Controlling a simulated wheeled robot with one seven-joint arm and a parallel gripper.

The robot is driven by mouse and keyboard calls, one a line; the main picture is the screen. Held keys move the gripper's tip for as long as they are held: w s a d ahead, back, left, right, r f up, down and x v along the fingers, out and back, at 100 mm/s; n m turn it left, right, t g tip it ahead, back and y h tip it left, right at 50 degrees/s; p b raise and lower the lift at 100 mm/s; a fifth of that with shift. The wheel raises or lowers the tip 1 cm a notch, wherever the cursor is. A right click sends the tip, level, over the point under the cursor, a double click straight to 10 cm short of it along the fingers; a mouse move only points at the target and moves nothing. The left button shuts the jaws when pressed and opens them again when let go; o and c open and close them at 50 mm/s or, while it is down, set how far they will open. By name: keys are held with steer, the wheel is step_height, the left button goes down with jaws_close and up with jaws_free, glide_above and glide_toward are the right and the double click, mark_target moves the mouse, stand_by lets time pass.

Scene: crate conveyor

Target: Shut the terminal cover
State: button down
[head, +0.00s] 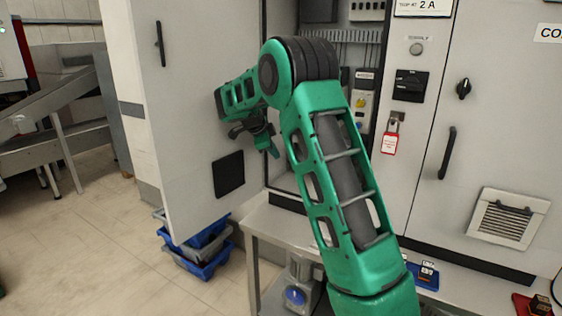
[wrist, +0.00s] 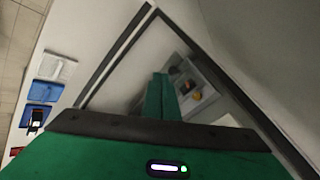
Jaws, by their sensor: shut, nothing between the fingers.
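A tall grey door (head: 185,120) with a black handle stands open at the left of the cabinet, and the terminals (head: 345,36) show inside. I cannot tell for certain which part is the terminal cover. My gripper (head: 270,148) is in front of the cabinet opening, beside the door's inner edge; contact cannot be told. Its fingers (wrist: 160,97) are shut and empty in the wrist view. Beyond them lies a grey, dark-edged panel or opening (wrist: 128,75) with blurred parts in it. My arm hides much of the cabinet's inside.
A table (head: 262,222) stands below the cabinet, with a blue item (head: 425,275) at its right. Blue crates (head: 205,250) lie on the floor under the door. A red tag (head: 389,143) hangs on the cabinet front. The floor at the left is mostly clear.

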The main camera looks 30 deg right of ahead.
steer(key=shift+w+d+f+m+t, duration=0.5)
steer(key=shift+d+f+m, duration=0.25)
steer(key=shift+d+f, duration=0.6)
steer(key=shift+w+d+f+m+t, duration=0.45)
steer(key=shift+d+f+m, duration=0.45)
steer(key=shift+d, duration=0.8)
steer(key=shift+w+d+f+m+t, duration=0.35)
steer(key=shift+w+d+f+m, duration=0.3)
steer(key=shift+d+f, duration=0.75)
steer(key=shift+w+r, duration=0.1)
steer(key=shift+r, duration=0.05)
